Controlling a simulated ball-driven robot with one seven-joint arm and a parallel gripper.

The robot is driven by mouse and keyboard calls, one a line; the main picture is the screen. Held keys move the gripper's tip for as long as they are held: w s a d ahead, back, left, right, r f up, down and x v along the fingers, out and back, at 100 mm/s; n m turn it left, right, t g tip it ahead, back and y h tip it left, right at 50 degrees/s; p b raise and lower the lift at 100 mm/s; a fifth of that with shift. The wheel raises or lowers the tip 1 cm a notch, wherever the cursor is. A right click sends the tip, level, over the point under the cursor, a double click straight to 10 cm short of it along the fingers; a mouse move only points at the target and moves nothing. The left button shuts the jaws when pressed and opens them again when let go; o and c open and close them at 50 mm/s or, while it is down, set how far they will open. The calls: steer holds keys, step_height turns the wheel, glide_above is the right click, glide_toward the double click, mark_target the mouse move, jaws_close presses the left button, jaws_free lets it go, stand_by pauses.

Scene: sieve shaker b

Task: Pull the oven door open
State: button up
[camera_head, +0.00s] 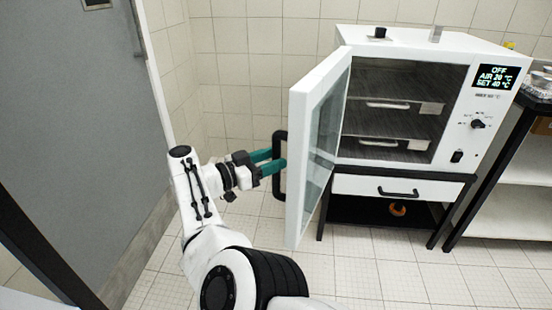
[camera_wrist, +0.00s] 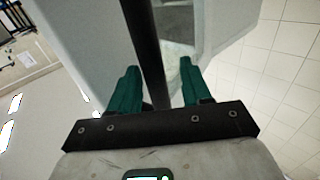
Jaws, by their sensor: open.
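The white oven (camera_head: 400,150) stands on a white stand with a black frame. Its door (camera_head: 318,150) is swung well open to the left, and the chamber with its shelves shows. The black bar handle (camera_head: 278,172) is on the door's outer face. My gripper (camera_head: 275,162) is at this handle, with its teal fingers on either side of it. In the wrist view, the handle (camera_wrist: 145,50) runs between the two open fingers (camera_wrist: 152,90), with gaps beside it. The door (camera_wrist: 85,45) fills the upper part of that view. Whether a finger touches the handle is not clear.
A drawer (camera_head: 400,188) sits below the oven. A dark-topped shelf unit (camera_head: 510,180) stands at the right. A grey door (camera_head: 75,130) is at the left, near my arm. A tiled wall is behind, and tiled floor (camera_head: 370,270) is clear in front.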

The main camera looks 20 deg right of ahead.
steer(key=s+a+b, duration=0.1)
steer(key=a+b, duration=0.2)
steer(key=a, duration=0.6)
steer(key=shift+s+b, duration=0.2)
steer(key=shift+b, duration=0.1)
